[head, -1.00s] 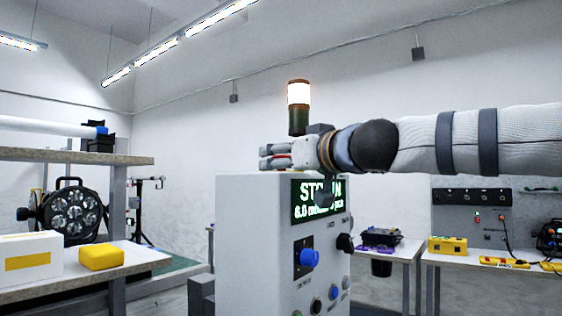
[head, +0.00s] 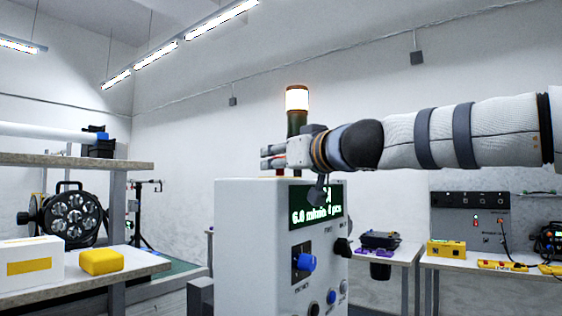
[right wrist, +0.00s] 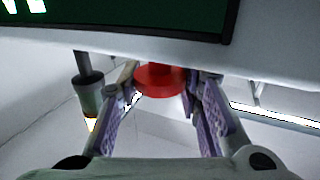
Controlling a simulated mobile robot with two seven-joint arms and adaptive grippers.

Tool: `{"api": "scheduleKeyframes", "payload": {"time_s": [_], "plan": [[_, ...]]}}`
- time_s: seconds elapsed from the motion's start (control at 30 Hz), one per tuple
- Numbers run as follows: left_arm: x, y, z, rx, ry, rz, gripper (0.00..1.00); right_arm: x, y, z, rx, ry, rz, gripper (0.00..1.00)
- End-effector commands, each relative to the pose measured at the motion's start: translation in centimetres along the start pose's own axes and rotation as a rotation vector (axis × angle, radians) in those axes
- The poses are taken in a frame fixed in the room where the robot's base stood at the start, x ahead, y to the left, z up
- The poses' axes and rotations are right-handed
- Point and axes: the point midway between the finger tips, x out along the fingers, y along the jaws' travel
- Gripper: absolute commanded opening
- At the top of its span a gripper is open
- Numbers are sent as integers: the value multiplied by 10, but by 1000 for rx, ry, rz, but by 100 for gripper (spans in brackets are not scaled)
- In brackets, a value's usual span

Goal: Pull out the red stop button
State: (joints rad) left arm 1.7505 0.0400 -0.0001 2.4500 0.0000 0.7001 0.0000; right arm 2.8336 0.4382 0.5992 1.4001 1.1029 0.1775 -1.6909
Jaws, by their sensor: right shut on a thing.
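The red stop button (right wrist: 160,80) shows as a round red cap in the right wrist view, between the two fingers of my right gripper (right wrist: 160,84). It is on the top of a pale grey control cabinet (head: 250,225). In the head view my right gripper (head: 265,158) is just above the cabinet's top, its fingers pointing left. A small bit of red (head: 280,172) shows below the fingers; most of the button is hidden there. The right gripper is shut on the button. My left gripper is in neither view.
A signal light (head: 297,102) glows behind the gripper. The cabinet's front has a green-lit display (head: 318,212), partly covered by my wrist, and a blue knob (head: 306,263). A bench (head: 150,262) stands left, another table (head: 460,262) right.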

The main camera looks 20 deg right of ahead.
Motion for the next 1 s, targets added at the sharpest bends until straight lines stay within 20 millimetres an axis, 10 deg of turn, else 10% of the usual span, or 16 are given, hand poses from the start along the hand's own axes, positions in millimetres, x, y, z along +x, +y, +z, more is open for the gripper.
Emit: {"api": "scheduleKeyframes", "payload": {"time_s": [0.17, 0.2, 0.3, 0.63, 1.0], "plan": [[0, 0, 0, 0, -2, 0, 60, -1, 1, -6, 1, 11, 1, 0], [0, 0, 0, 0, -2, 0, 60, -1, 1, -6, 1, 12, 2, 36], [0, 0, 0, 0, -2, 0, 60, -1, 1, -6, 1, 11, 2, 52], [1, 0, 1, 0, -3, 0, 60, -7, 1, -3, 1, 7, 1, 52], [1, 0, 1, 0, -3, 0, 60, -94, 1, -3, 8, 10, -2, 52]]}}
